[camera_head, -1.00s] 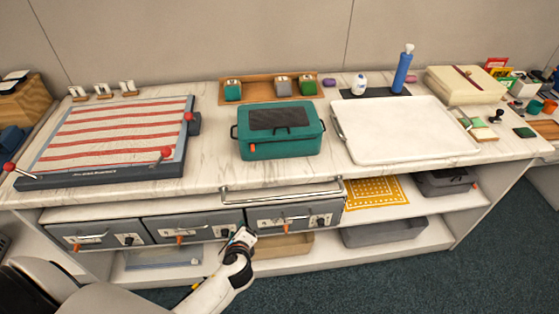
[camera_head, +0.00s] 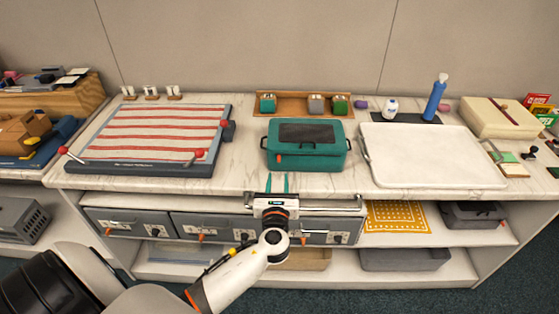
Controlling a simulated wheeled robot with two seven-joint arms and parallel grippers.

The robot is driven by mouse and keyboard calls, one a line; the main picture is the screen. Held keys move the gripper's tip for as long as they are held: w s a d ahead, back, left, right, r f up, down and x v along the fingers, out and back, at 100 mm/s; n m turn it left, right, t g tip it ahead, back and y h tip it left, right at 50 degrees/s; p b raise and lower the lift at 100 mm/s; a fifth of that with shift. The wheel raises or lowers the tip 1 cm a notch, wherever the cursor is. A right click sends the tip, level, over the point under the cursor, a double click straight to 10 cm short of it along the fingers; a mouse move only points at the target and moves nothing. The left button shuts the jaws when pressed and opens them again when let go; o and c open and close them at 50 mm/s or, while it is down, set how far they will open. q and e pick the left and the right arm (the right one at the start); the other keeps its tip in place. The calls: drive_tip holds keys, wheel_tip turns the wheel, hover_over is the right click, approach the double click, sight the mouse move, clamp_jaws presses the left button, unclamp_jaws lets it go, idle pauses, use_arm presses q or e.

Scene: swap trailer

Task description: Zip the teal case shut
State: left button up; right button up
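The teal case (camera_head: 318,160) sits on the marble counter, with a dark panel on top and dark handles at its sides. A small orange tab (camera_head: 278,158) shows on its front left; I cannot tell how far the zip is closed. My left gripper (camera_head: 277,183) is in front of the counter's front edge, just nearer than the case and below its left half in the picture. Its two fingers point at the case, apart with a gap between them, empty and not touching it. My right gripper is not in view.
A striped board (camera_head: 150,138) with red knobs lies left of the case. A white tray (camera_head: 425,155) lies close on its right. A wooden holder with small boxes (camera_head: 290,96) stands behind. Grey drawers (camera_head: 205,227) with a metal rail sit below the counter edge.

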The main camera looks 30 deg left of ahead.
sight(279, 160)
use_arm(q)
drive_tip(key=x, duration=0.8)
drive_tip(key=shift+w+a, duration=0.15)
drive_tip(key=shift+w, duration=0.15)
clamp_jaws()
